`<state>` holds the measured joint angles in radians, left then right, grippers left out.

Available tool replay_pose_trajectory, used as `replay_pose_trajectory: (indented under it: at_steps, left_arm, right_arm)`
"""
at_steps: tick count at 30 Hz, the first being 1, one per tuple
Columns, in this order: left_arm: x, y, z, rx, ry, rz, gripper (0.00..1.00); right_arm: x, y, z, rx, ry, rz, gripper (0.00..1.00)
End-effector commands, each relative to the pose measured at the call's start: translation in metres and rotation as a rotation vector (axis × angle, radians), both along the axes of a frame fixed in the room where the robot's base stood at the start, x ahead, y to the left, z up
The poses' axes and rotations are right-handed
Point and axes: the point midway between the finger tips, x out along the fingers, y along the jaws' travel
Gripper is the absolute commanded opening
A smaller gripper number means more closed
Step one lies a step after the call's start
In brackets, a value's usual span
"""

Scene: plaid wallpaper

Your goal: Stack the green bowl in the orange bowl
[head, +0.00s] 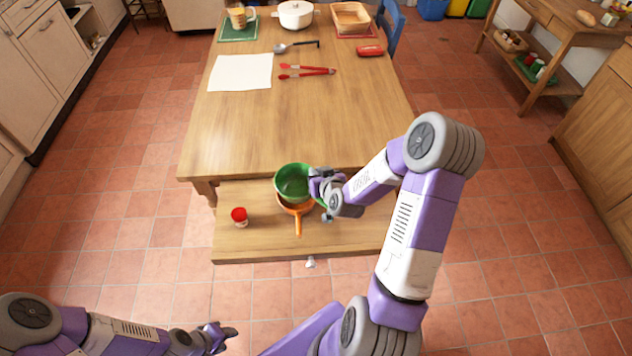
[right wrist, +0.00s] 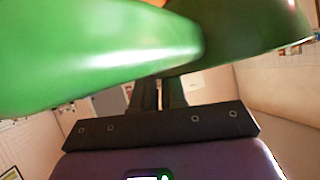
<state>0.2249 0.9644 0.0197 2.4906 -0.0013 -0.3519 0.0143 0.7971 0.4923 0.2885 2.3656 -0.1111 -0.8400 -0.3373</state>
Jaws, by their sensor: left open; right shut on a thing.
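The green bowl (head: 292,181) is in my right gripper (head: 316,183), which is shut on its right rim. The green bowl also fills the top of the right wrist view (right wrist: 90,55). My left gripper (head: 226,336) is open and empty at the bottom left, away from the bowls, over the floor.
A red cup (head: 239,216) stands left of the orange bowl in the drawer (head: 350,236). On the table (head: 230,130) are a white cloth (head: 240,72), red tongs (head: 306,71), a spatula (head: 297,46), a white pot (head: 296,14) and a basket (head: 350,17). The near tabletop is clear.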

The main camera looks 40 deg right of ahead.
Motion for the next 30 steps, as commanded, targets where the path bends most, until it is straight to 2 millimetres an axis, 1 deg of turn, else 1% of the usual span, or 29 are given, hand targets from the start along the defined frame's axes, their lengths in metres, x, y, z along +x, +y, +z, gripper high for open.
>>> replay_pose_trajectory:
  at_steps: [1, 3, 6, 14, 23, 24, 28, 30]
  left_arm:
    - [0.0, 0.0, -0.003, 0.0, 0.0, 0.0, 0.43]
    - [0.0, 0.0, -0.007, 0.0, 0.0, 0.0, 0.43]
    - [0.0, 0.0, -0.009, 0.0, 0.0, 0.0, 0.43]
    - [0.0, 0.0, -0.009, 0.0, 0.0, 0.0, 0.43]
    - [0.0, 0.0, -0.019, 0.0, 0.0, 0.0, 0.43]
    - [0.0, 0.0, -0.017, 0.0, 0.0, 0.0, 0.43]
    - [0.0, 0.0, -0.017, 0.0, 0.0, 0.0, 0.43]
    - [0.0, 0.0, -0.017, 0.0, 0.0, 0.0, 0.43]
  right_arm:
    - [0.0, 0.0, -0.009, 0.004, 0.001, 0.0, 0.0]
    - [0.0, 0.001, -0.02, 0.003, 0.001, 0.0, 0.0]
    - [0.0, 0.001, -0.031, 0.001, 0.0, 0.0, 0.0]
    - [0.0, 0.001, -0.03, -0.001, -0.002, 0.001, 0.0]
    - [0.0, 0.001, -0.038, -0.001, -0.002, 0.002, 0.0]
    - [0.0, 0.001, -0.037, 0.0, 0.0, 0.001, 0.18]
    - [0.0, 0.001, -0.037, 0.0, 0.0, 0.001, 0.38]
    - [0.0, 0.001, -0.037, 0.0, 0.0, 0.001, 0.38]
